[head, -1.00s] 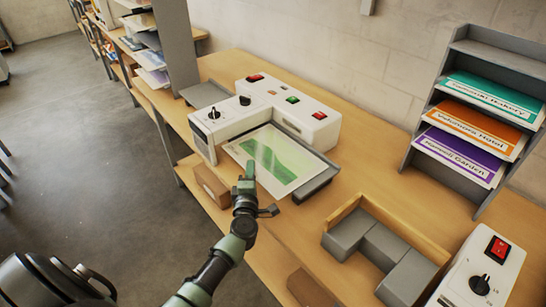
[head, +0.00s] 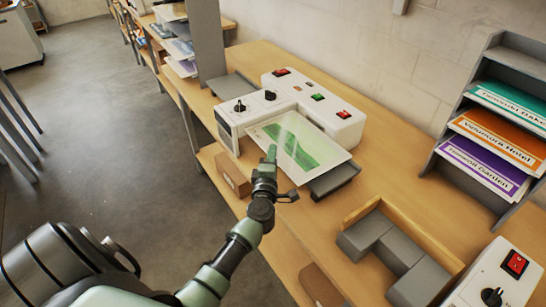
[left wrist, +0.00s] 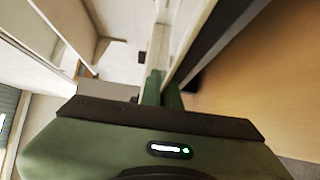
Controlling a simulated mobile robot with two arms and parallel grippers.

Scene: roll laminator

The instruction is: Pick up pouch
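The pouch (head: 298,143), a clear glossy sheet with a green picture inside, is at the front of the white laminator (head: 318,105). It appears raised and slightly tilted above the grey tray (head: 335,180), covering part of it. My left gripper (head: 271,154) is at the pouch's near edge, with its fingers shut on that edge. In the left wrist view the green fingers (left wrist: 162,88) are close together, with a thin pale strip, seen edge-on, between or just beyond them. My right gripper is not in view.
A grey stepped block in a wooden holder (head: 385,245) sits to the right on the bench. A shelf rack with coloured signs (head: 500,130) stands at the right. A control box (head: 505,275) is at lower right. Bare wood lies between tray and rack.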

